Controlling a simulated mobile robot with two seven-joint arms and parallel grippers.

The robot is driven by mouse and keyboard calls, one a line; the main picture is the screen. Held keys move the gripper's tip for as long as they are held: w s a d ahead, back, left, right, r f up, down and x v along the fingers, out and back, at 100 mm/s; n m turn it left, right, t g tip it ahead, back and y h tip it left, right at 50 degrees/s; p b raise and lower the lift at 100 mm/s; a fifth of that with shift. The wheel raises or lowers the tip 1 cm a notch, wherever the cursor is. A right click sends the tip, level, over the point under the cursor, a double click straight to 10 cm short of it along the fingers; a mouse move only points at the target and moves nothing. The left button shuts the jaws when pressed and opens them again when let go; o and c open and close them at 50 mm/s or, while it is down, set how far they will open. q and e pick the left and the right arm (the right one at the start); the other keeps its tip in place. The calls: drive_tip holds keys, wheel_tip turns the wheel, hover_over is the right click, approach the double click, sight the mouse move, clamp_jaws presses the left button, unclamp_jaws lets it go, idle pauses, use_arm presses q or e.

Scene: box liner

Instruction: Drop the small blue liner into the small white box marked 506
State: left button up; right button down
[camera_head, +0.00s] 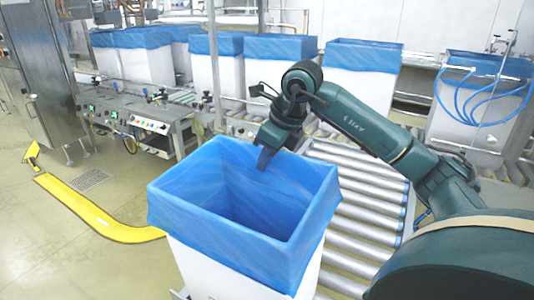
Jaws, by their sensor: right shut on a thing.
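A white box (189,267) stands in the foreground, its lower part cut off by the bottom of the view. No number can be read on it. A blue liner (241,250) lines the box, open at the top, with its edge folded down over the outside of the rim. My right gripper (264,159) reaches in from the right over the far rim. Its dark fingers point down and are shut on the liner at the far side. The exact contact is small and hard to see. My left gripper is not in view.
A roller conveyor (360,205) runs behind and right of the box. Several larger white boxes with blue liners stand at the back. A control panel bench (140,118) is at the left. A yellow floor rail (85,205) crosses clear floor.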

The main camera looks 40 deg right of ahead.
sight(267, 199)
drive_tip(key=f+b, duration=0.2)
drive_tip(key=f, duration=0.1)
drive_tip(key=f+b, duration=0.4)
drive_tip(key=f, duration=0.1)
drive_tip(key=shift+d+f, duration=0.25)
drive_tip(key=shift+f, duration=0.1)
drive_tip(key=shift+w+f+b, duration=0.1)
drive_tip(key=shift+f+b, duration=0.75)
drive_tip(key=shift+f, duration=0.1)
drive_tip(key=shift+d+f+b, duration=0.1)
drive_tip(key=shift+f+b, duration=0.5)
drive_tip(key=shift+f, duration=0.4)
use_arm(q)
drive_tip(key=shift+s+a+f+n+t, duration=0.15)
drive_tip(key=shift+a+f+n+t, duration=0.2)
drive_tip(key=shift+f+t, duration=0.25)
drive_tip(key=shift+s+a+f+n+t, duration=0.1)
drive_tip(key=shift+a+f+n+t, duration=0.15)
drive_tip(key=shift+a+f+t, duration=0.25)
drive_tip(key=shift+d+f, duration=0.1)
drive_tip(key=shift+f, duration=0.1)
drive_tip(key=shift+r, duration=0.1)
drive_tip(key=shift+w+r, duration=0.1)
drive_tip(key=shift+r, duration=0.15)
use_arm(e)
drive_tip(key=shift+w+a, duration=0.15)
drive_tip(key=shift+a, duration=0.05)
